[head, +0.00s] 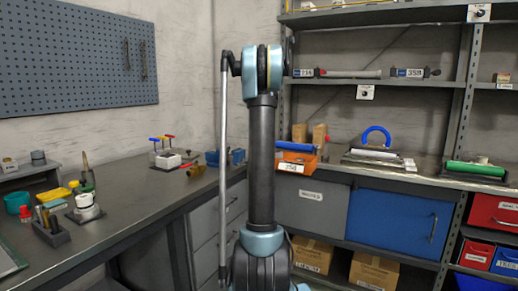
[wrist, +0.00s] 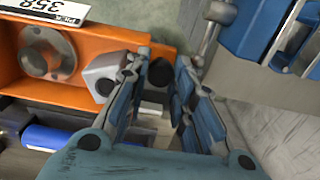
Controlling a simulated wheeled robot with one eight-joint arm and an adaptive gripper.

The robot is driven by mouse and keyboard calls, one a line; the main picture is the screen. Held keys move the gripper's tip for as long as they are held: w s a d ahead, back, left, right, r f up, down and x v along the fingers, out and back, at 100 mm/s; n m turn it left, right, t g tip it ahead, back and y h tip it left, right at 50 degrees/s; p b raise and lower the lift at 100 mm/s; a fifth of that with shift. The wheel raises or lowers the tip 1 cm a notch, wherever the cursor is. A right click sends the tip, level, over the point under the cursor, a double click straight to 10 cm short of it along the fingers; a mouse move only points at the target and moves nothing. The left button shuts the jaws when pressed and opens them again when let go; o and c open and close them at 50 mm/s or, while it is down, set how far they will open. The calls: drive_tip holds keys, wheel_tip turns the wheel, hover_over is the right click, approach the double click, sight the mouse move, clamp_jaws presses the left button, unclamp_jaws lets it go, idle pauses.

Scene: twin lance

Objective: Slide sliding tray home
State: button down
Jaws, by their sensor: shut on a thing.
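An orange tray (wrist: 160,27) fills the upper left of the wrist view, with a white label reading 358 at its edge. A grey round flanged piece (wrist: 48,52) and a pale grey block sit in it. My gripper (wrist: 160,80) is at the tray's right end, with its fingers closed around a dark round knob (wrist: 161,72) beside the block. The finger contact is partly hidden by the fingers. In the head view an orange tray (head: 297,147) with a white label stands at the counter edge behind my arm; my gripper is hidden there.
A blue item (wrist: 265,35) is close to the right of my gripper in the wrist view. A blue cylinder (wrist: 55,138) lies below the orange tray.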

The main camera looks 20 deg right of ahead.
drive_tip(key=shift+w+a, duration=0.15)
drive_tip(key=shift+w, duration=0.15)
drive_tip(key=c, duration=1.3)
unclamp_jaws()
drive_tip(key=shift+w+a, duration=0.15)
drive_tip(key=shift+c, duration=0.2)
drive_tip(key=shift+r, duration=0.3)
wheel_tip(320, 180, up, 11)
drive_tip(key=shift+r, duration=0.15)
